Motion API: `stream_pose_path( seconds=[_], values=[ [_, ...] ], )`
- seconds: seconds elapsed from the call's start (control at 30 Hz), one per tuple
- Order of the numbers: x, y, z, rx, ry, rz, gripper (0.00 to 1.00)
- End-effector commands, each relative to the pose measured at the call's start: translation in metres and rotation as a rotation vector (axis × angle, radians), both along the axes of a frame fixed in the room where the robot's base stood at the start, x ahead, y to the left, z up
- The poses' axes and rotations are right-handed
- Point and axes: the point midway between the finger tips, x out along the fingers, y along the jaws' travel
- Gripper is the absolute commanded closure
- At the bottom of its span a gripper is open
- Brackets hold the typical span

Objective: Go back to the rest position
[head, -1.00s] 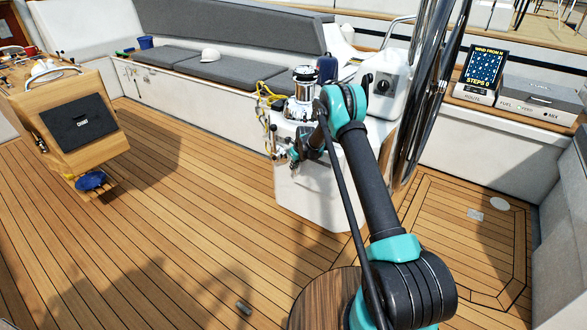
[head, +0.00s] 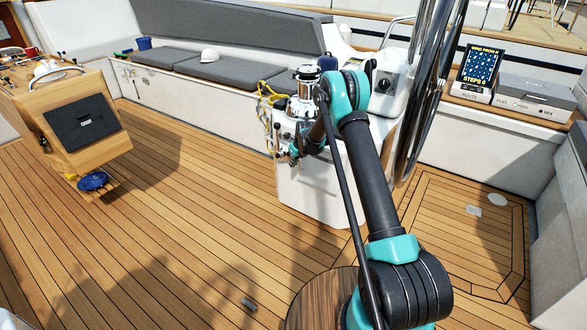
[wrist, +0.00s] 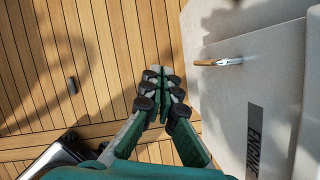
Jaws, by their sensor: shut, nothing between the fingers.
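My gripper (wrist: 158,78) is in the middle of the wrist view, with its dark green and grey fingers closed together and nothing between them. It points down past a white side wall, with the teak deck (wrist: 60,40) behind it. In the head view my arm is raised and bent at the elbow, in front of the white winch pedestal (head: 318,200). The gripper end shows small and partly hidden there, close to the pedestal's left side.
A chrome winch (head: 306,82) tops the pedestal, with a yellow rope (head: 268,92) beside it. A wooden console (head: 85,125) stands left. Steel tubes (head: 430,90) rise at right. The deck between is clear.

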Motion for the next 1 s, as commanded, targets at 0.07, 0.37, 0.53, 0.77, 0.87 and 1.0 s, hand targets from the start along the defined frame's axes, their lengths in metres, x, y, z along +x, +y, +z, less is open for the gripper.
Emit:
stream_pose_path(
  seconds=[0.07,0.37,0.53,0.77,0.87,1.0],
  values=[
    [-0.005,0.002,0.012,0.0,0.0,0.001,1.0],
    [-0.018,0.007,0.048,0.0,0.0,0.001,1.0],
    [-0.024,0.003,0.061,-0.013,-0.01,0.029,1.0],
    [-0.064,-0.034,0.115,-0.12,-0.081,0.287,1.0],
    [-0.09,-0.054,0.142,-0.185,-0.118,0.439,1.0],
    [-0.131,-0.081,0.173,-0.275,-0.165,0.651,1.0]
  ],
)
